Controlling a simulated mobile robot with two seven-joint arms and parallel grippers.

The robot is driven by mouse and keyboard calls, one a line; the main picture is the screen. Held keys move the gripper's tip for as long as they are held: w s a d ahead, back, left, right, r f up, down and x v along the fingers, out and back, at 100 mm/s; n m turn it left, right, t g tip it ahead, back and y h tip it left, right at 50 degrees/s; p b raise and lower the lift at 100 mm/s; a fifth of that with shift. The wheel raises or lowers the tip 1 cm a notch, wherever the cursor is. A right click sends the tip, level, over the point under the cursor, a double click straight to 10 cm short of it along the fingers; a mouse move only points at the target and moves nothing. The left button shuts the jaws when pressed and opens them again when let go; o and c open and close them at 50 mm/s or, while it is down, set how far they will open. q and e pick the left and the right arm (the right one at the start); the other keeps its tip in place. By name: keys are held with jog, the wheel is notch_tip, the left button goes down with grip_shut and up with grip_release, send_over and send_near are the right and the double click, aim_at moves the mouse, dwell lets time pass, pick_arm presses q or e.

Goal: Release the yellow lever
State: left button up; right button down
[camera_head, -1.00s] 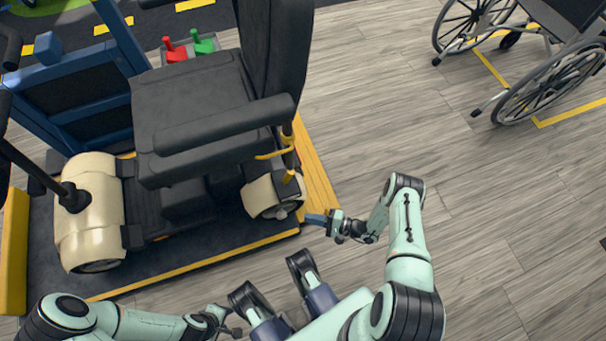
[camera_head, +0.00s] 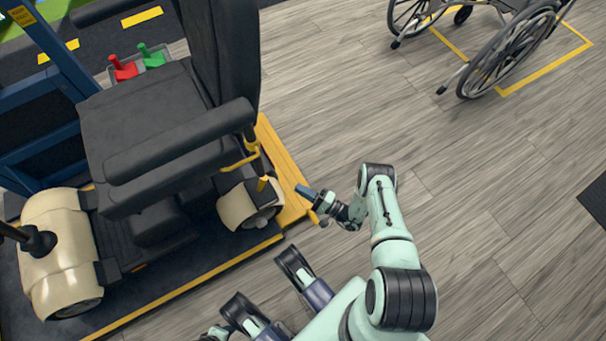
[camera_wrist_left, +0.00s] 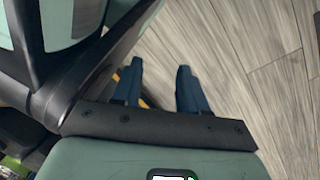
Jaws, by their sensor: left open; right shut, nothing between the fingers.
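A small upright yellow lever (camera_head: 262,184) stands above the cream rear wheel cover (camera_head: 247,205) of a black-seated scooter. A bent yellow bar (camera_head: 238,163) also shows under the armrest. I cannot tell which one the task means. My right gripper (camera_head: 302,190) is shut and empty, to the right of the lever and apart from it, with its blue fingers pointing toward the scooter. My left gripper (camera_wrist_left: 158,85) is open and empty in the left wrist view, over the wooden floor. In the head view it is mostly cut off at the bottom edge.
The scooter stands on a dark platform with a yellow edge (camera_head: 185,288). A grey tray (camera_head: 168,67) with a red and a green lever lies behind the seat. A wheelchair (camera_head: 510,50) stands at the upper right.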

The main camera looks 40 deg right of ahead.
aim_at(265, 181)
pick_arm(q)
jog(key=shift+g, duration=0.7)
jog(key=s, duration=0.1)
jog(key=s+f+b, duration=0.1)
jog(key=s+f, duration=0.1)
jog(key=shift+s+a+b, duration=0.2)
jog(key=shift+s+b, duration=0.1)
pick_arm(e)
jog(key=w+a+r, duration=0.2)
jog(key=w+a, duration=0.3)
jog(key=w, duration=0.2)
jog(key=shift+w+a+r, duration=0.25)
jog(key=shift+w+r, duration=0.05)
jog(key=shift+w, duration=0.05)
